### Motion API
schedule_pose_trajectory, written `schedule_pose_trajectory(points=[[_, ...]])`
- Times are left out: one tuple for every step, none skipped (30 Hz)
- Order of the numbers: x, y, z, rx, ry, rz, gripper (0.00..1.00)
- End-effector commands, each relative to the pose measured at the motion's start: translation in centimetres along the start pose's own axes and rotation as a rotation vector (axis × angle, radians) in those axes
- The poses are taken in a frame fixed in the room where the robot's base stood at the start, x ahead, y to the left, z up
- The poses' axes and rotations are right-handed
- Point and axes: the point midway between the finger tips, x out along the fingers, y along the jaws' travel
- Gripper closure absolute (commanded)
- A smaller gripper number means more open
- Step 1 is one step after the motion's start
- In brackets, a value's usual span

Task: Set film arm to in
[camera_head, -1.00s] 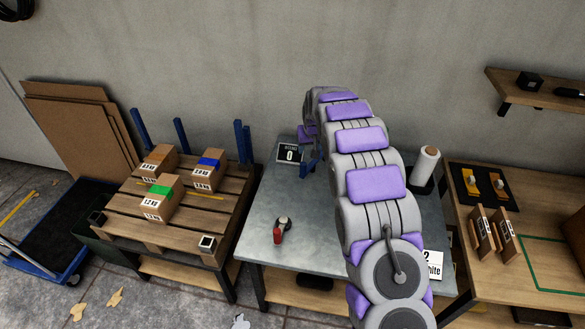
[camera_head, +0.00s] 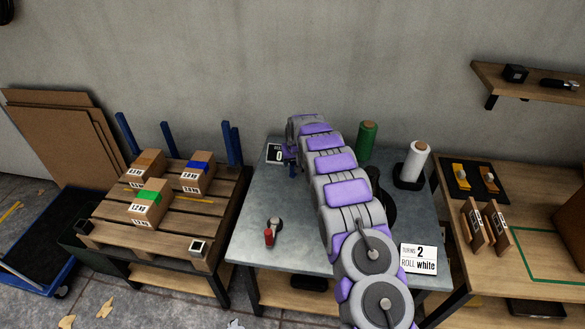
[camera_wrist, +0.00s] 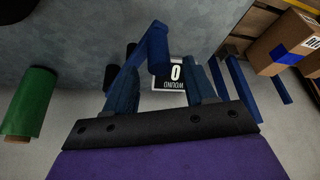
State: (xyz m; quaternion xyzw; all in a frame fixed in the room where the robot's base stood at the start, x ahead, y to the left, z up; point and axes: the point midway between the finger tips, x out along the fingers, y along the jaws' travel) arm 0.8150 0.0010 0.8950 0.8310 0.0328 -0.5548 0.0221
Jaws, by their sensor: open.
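A blue angled bar (camera_wrist: 153,48), which looks like the film arm, shows in the wrist view between and just beyond my fingers. I cannot tell whether it touches them. My gripper (camera_wrist: 163,88) is open, with one finger on each side of the view. In the head view my gripper (camera_head: 292,168) is at the back left of the grey table (camera_head: 245,215), beside the black counter sign reading 0 (camera_head: 276,153). The counter also shows upside down in the wrist view (camera_wrist: 175,73). My arm hides much of the table, and the film arm is not clear in the head view.
A red-handled lever (camera_head: 269,236) stands at the table's front left. A green roll (camera_head: 366,140) and a white roll (camera_head: 414,163) stand behind and right of my arm. A pallet with boxes (camera_head: 170,242) stands left.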

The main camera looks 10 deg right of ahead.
Motion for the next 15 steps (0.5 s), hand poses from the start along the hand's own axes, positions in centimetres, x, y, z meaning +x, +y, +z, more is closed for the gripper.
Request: schedule_pose_trajectory(points=[[1.0, 0.0, 0.1, 0.000, -0.001, 0.000, 0.45], [1.4, 0.0, 0.1, 0.000, -0.001, 0.000, 0.45], [1.9, 0.0, 0.1, 0.000, -0.001, 0.000, 0.45], [2.2, 0.0, 0.1, 0.001, -0.001, 0.000, 0.45], [2.6, 0.0, 0.1, 0.001, -0.001, 0.000, 0.45], [3.0, 0.0, 0.1, 0.001, -0.001, -0.001, 0.45], [3.3, 0.0, 0.1, 0.001, -0.001, -0.001, 0.45], [3.6, 0.0, 0.1, 0.001, -0.003, -0.001, 0.45], [3.9, 0.0, 0.2, 0.001, -0.004, -0.001, 0.45], [4.1, 0.0, 0.2, 0.001, -0.004, -0.001, 0.45], [4.3, 0.0, 0.2, 0.001, -0.004, -0.001, 0.45], [4.5, 0.0, 0.1, 0.001, -0.003, 0.000, 0.45], [4.6, 0.0, 0.1, 0.001, -0.003, 0.000, 0.45], [4.7, 0.0, 0.1, 0.001, -0.002, 0.000, 0.45], [4.8, 0.0, 0.1, 0.001, -0.001, 0.000, 0.45]])
